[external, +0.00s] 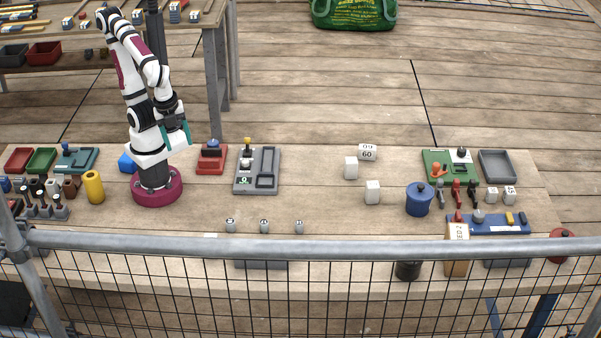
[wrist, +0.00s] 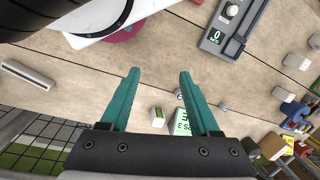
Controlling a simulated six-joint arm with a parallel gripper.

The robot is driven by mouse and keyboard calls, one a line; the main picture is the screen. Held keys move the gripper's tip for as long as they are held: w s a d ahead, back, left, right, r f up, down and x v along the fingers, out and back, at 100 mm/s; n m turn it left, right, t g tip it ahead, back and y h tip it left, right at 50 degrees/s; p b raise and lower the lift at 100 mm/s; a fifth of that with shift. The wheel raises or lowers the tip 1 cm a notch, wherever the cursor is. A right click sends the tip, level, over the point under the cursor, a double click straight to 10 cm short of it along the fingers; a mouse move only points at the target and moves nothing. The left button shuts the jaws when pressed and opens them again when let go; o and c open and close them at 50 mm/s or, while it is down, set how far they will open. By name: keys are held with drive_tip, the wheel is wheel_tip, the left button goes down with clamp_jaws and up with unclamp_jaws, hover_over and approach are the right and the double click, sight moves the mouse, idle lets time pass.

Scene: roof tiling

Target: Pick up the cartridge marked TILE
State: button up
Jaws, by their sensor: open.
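My gripper (external: 176,134) is up beside my own arm above the workbench, with nothing held. In the wrist view its two teal fingers (wrist: 160,74) stand wide apart with only bench top between their tips. Three small grey pieces with dark marks stand in a row near the bench's front edge: a left one (external: 230,226), a middle one (external: 264,226) and a right one (external: 299,227). Their marks are too small to read. I cannot make out the word TILE anywhere, so I cannot tell which piece is the cartridge. My gripper is well apart from all three.
A grey device with a small display (external: 256,170) and a red one (external: 211,158) stand right of my base. Several white blocks (external: 372,192) and a blue pot (external: 418,199) are farther right. A mesh fence rail (external: 330,246) crosses the front. The middle bench is mostly clear.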

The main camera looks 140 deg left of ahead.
drive_tip(key=shift+o, duration=0.3)
drive_tip(key=o, duration=0.3)
drive_tip(key=w+a+f+n+t, duration=0.2)
drive_tip(key=w+a+n, duration=0.1)
drive_tip(key=w, duration=0.6)
drive_tip(key=w+a+f+n+t, duration=0.2)
drive_tip(key=w+a+f+t, duration=0.1)
drive_tip(key=w, duration=0.5)
drive_tip(key=w+a+f+n+t, duration=0.2)
drive_tip(key=w+a+n, duration=0.1)
drive_tip(key=w, duration=0.6)
drive_tip(key=n+t+y, duration=0.2)
drive_tip(key=n+y, duration=0.6)
drive_tip(key=y, duration=0.1)
approach(366, 187)
drive_tip(key=x, duration=1)
drive_tip(key=shift+w+r, duration=0.2)
drive_tip(key=shift+w, duration=0.2)
drive_tip(key=shift+c, duration=0.2)
